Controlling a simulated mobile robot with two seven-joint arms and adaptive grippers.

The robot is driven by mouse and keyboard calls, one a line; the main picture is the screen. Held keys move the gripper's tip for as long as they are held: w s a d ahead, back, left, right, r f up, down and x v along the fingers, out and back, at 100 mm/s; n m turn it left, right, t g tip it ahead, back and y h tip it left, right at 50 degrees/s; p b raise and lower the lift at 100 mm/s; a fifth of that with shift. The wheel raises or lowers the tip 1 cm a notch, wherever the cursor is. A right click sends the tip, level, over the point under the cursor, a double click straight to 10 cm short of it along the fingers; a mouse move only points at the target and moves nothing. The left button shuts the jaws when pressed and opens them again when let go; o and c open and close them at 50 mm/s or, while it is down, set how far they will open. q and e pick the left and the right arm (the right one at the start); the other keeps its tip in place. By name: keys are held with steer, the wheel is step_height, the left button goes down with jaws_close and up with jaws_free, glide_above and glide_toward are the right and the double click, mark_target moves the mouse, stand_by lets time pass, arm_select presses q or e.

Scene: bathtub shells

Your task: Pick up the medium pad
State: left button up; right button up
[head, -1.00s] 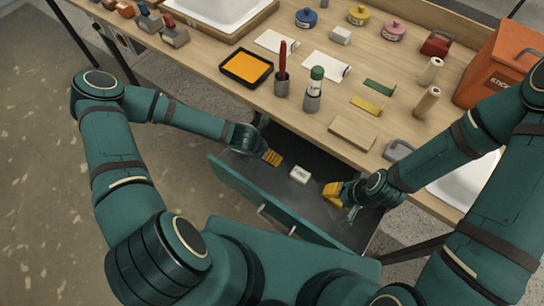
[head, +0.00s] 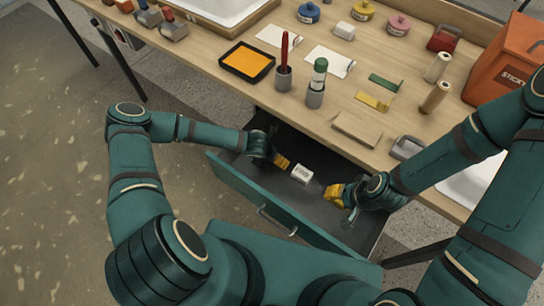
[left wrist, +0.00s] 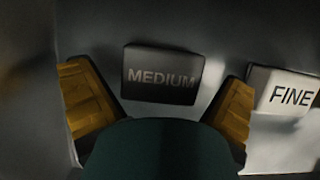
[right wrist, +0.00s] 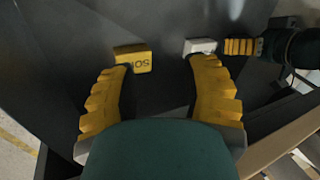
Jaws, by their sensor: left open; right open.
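The medium pad (left wrist: 161,74) is a dark grey block lettered MEDIUM, lying in the open drawer. In the left wrist view it lies between and just ahead of the open fingers of my left gripper (left wrist: 158,88), with gaps on both sides. I cannot make it out in the head view, where my left gripper (head: 282,161) reaches into the drawer. My right gripper (head: 334,192) is open inside the drawer, right of the white fine pad (head: 301,174). In the right wrist view, a yellow pad (right wrist: 134,60) lies near the left finger of my right gripper (right wrist: 160,65).
The fine pad (left wrist: 288,95) lies right beside my left gripper's right finger. The teal drawer front (head: 275,208) stands in front of both grippers. The wooden table (head: 330,120) overhangs the drawer's back and carries an ink pad (head: 247,62), cups and small blocks.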

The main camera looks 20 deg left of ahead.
arm_select(q)
steer(key=c, duration=1.2)
steer(key=shift+o, duration=0.2)
steer(key=shift+r, duration=0.1)
steer(key=shift+r, duration=0.2)
steer(key=s, duration=0.1)
steer(key=s+a+p, duration=0.1)
steer(key=s+p, duration=0.1)
steer(key=shift+s+a+r, duration=0.15)
steer(key=shift+s+r, duration=0.2)
steer(key=shift+r, duration=0.05)
step_height(320, 180, up, 14)
steer(key=p, duration=0.3)
steer(key=shift+f+p, duration=0.2)
steer(key=shift+p, duration=0.15)
steer(key=o, duration=0.6)
steer(key=c, duration=0.5)
